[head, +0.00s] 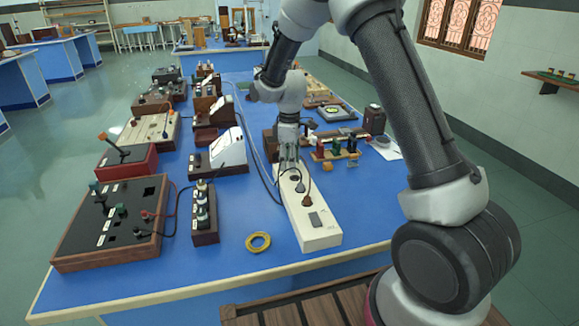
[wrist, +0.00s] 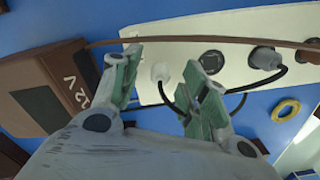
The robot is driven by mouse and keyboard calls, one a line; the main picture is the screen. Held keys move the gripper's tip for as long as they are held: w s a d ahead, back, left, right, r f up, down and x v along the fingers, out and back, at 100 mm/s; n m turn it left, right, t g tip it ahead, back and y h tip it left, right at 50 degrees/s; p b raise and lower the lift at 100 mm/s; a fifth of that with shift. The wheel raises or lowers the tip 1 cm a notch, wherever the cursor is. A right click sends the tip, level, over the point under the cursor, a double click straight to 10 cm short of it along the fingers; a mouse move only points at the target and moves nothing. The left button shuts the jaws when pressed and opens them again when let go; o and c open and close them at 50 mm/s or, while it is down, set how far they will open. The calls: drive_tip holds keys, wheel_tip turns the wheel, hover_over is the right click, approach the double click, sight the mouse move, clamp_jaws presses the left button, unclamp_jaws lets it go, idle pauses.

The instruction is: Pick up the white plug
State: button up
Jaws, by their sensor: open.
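The white plug (wrist: 160,72) sits on the white power strip (wrist: 225,35) in the wrist view, with a dark cord running from it. My gripper (wrist: 162,60) is open, with its green-padded fingers apart on either side of the plug in that view. I cannot tell whether either finger touches it. In the head view my gripper (head: 288,162) is over the far part of the power strip (head: 313,232). The white plug cannot be made out there, behind the fingers. A grey plug (wrist: 265,58) sits further along the strip.
A brown 12 V box (wrist: 45,88) stands close to the left finger in the wrist view. A yellow ring (head: 258,242) lies on the blue table. Black cables loop beside the strip. A white-faced meter (head: 228,148) and a small terminal box (head: 204,215) stand left of it.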

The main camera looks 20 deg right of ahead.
drive_tip(key=shift+f, duration=0.2)
clamp_jaws()
drive_tip(key=shift+r, duration=0.15)
wheel_tip(320, 180, up, 12)
drive_tip(key=r, duration=0.1)
drive_tip(key=shift+s+f, duration=1)
drive_tip(key=shift+f, duration=1.15)
drive_tip(key=shift+s+f, duration=1)
drive_tip(key=shift+f, duration=1.1)
drive_tip(key=shift+s+f, duration=1)
drive_tip(key=shift+f, duration=1.15)
